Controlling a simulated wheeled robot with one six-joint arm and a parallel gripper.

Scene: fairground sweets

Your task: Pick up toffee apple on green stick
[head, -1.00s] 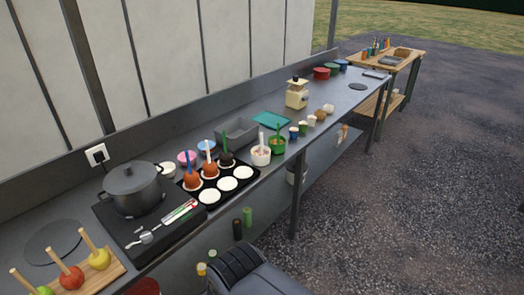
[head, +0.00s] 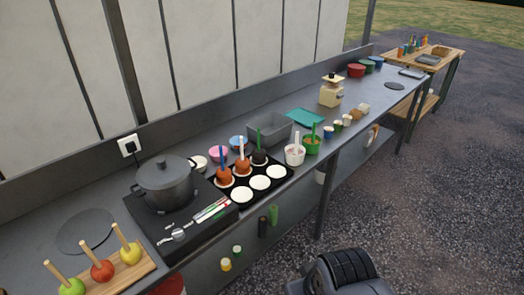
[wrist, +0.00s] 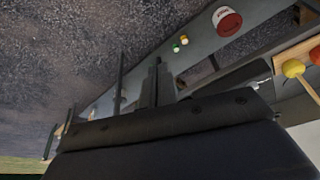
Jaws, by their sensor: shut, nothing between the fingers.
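The toffee apple on the green stick (head: 260,157) is dark brown, with its stick pointing up. It sits at the back right of a black tray (head: 212,189) in the head view. Beside it to the left are two orange-brown toffee apples, one on a white stick (head: 242,167) and one on a blue stick (head: 224,176). My gripper (wrist: 157,78) shows in the wrist view, shut and empty, away from the apples. The toffee apples do not show in the wrist view, and my gripper's fingers do not show in the head view.
Left of the tray, a dark lidded pot (head: 165,183) stands on a black hob. Apples on plain sticks stand on a wooden board (head: 150,262). A grey bin (head: 270,127) is behind the tray. White and green cups (head: 312,146) stand to its right. Open gravel lies right of the counter.

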